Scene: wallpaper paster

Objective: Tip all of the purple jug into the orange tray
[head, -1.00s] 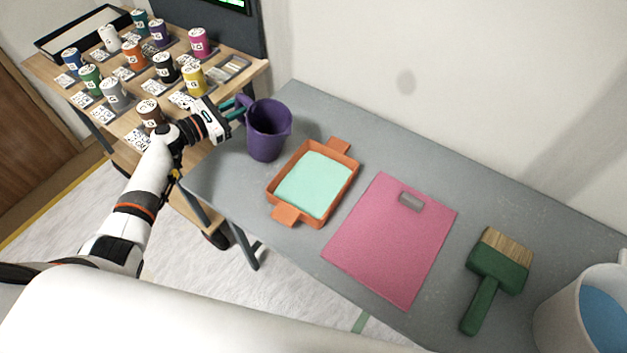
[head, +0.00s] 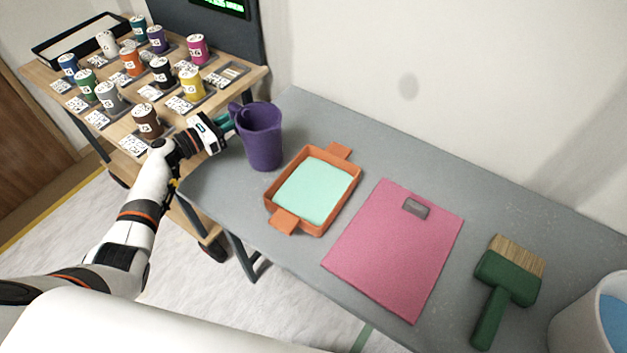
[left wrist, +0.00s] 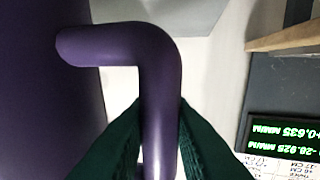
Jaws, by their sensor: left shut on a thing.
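The purple jug (head: 262,145) is near the left end of the grey table, left of the orange tray. It looks close to upright; its inside and contents are not clear. My left gripper (head: 226,123) is shut on the jug's handle, on the jug's left side. In the left wrist view the dark green fingers (left wrist: 158,145) sit on either side of the purple handle (left wrist: 160,85). I cannot tell whether the jug's base touches the table. The orange tray (head: 284,221) lies flat and holds pale mint-green stuff (head: 314,190). My right gripper is not in view.
A pink board (head: 390,250) lies right of the tray, then a green brush (head: 508,278) and a white bucket (head: 575,325) with blue inside. A wooden stand (head: 60,88) with several colored cans is at the left. The wall is behind the table.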

